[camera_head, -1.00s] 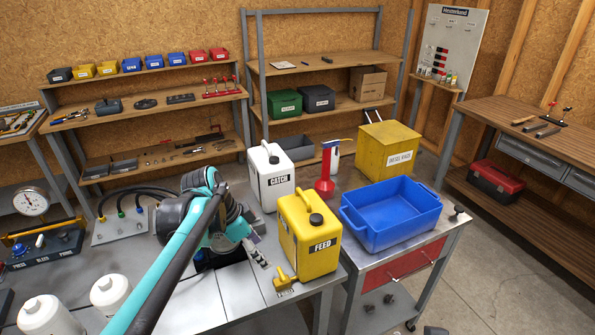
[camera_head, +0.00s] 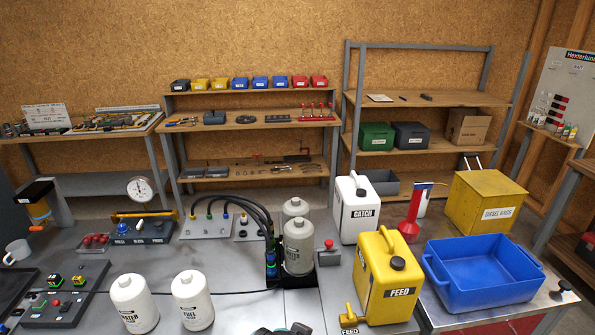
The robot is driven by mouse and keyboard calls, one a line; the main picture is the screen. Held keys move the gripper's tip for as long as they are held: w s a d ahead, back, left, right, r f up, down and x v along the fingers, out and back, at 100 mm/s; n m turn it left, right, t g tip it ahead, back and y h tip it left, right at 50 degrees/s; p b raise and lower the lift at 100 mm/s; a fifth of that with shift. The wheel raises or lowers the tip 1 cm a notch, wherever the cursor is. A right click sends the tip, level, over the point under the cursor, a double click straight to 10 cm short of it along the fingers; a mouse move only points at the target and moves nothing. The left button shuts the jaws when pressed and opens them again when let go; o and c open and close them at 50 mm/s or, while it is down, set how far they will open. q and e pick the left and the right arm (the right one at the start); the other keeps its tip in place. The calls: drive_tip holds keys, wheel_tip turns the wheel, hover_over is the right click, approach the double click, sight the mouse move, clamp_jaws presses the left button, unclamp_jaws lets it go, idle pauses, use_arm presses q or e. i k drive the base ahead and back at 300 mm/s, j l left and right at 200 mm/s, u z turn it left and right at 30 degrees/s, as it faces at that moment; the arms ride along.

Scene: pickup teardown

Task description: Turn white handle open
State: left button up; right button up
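A small white handle (camera_head: 139,225) stands up on the dark control panel (camera_head: 155,238) at the left of the bench, between a blue knob (camera_head: 122,229) and a dark fitting. It is small here, so its exact angle is hard to tell. A yellow lever or bar (camera_head: 130,214) lies behind that panel, below a round gauge (camera_head: 140,189). Neither gripper is in view. Only a dark and teal bit of one of my arms shows at the bottom edge. Nothing of mine touches the handle.
White filters (camera_head: 134,305) stand at the front. Grey filters (camera_head: 298,250) stand by black hoses at the centre. The yellow FEED can (camera_head: 382,280), white CATCH can (camera_head: 352,210) and blue bin (camera_head: 490,275) are to the right. A button box (camera_head: 60,300) is front left.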

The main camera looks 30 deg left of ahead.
sight(139, 226)
drive_tip(key=u, duration=2.1)
drive_tip(key=z, duration=0.1)
